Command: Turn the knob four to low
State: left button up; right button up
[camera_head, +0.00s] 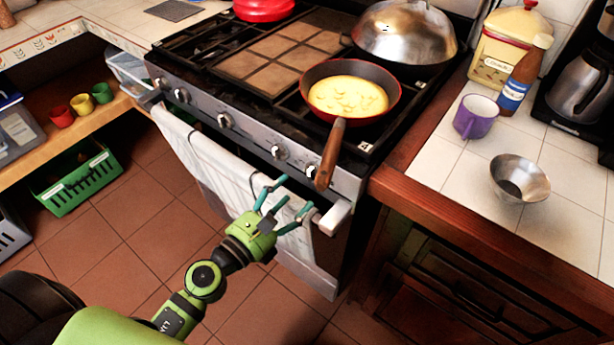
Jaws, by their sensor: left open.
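The stove's front panel (250,138) carries a row of several round silver knobs. One knob (279,152) is second from the right end, and the rightmost knob (311,170) sits beside the pan handle. I cannot read any number or setting on them. My left gripper (290,198) is open and empty, its teal fingers spread just below these two knobs, in front of the towel and oven handle. I see no contact with a knob. My right gripper is not in view.
A frying pan (385,110) holds yellow food, and its wooden handle (330,155) overhangs the panel's right end. A white towel (205,158) hangs on the oven handle (333,217). A purple mug (475,116) and a metal bowl (520,178) stand on the right counter.

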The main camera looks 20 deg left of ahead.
aim_at(308, 178)
pick_arm(q)
jog(key=p+x, duration=0.1)
jog(key=x, duration=0.4)
jog(key=shift+r+p, duration=0.2)
jog(key=shift+p, duration=0.15)
jog(key=shift+w+d+f, duration=0.1)
jog(key=shift+w+d, duration=0.15)
jog(key=shift+w, duration=0.4)
jog(key=c, duration=1.1)
